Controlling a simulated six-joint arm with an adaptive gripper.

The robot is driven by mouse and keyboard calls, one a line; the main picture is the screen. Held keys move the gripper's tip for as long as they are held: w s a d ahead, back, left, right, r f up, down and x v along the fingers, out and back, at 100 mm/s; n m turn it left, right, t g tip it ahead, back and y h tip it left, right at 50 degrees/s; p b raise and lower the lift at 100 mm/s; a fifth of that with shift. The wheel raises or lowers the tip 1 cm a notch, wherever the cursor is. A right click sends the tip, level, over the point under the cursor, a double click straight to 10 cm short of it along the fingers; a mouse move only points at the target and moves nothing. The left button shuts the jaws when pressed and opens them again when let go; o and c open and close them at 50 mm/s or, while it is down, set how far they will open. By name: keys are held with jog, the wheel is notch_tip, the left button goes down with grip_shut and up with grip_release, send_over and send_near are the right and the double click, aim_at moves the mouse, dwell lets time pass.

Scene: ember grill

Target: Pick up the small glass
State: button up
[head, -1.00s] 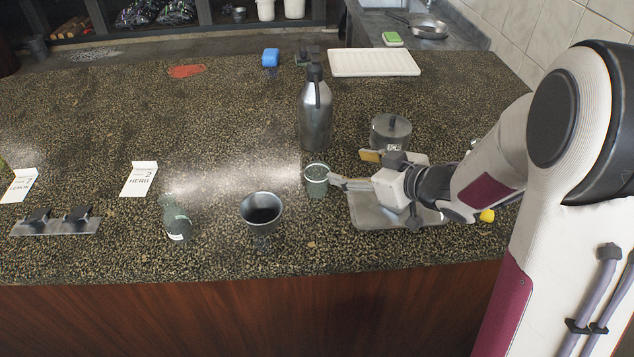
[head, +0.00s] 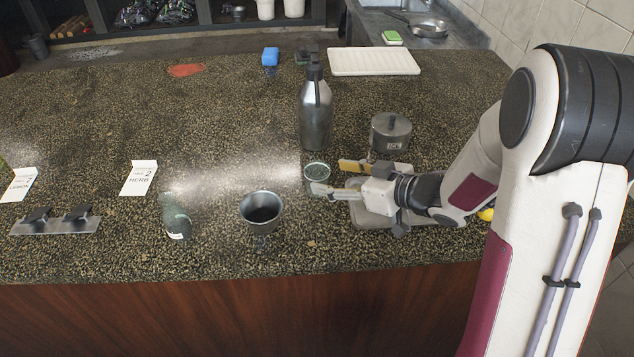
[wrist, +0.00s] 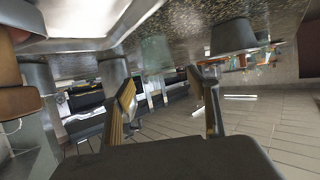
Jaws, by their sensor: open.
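The small glass (head: 317,171) is clear and greenish, and stands upright on the speckled counter between the bottle and the dark metal cup. My gripper (head: 336,178) is open and sits low, just right of the glass, with its fingers pointing left. In the head view the nearer finger hides the lower part of the glass. I cannot tell whether a finger touches it. In the wrist view, which looks upside down, the open fingers (wrist: 165,95) show with nothing held, and a greenish glass shape (wrist: 155,52) appears beyond them.
A dark metal cup (head: 261,208) stands left of the gripper, and a tall steel bottle (head: 316,112) stands behind the glass. A lidded ice pot (head: 390,133) is behind my gripper, and a grey tray (head: 362,216) lies under it. A small dark green bottle (head: 175,217) is farther left.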

jog(key=shift+w+a+f, duration=0.2)
jog(key=shift+w+a, duration=0.1)
jog(key=shift+w+a, duration=0.1)
jog(key=shift+f+x, duration=0.2)
jog(key=shift+x, duration=2.25)
jog(key=c, duration=1.3)
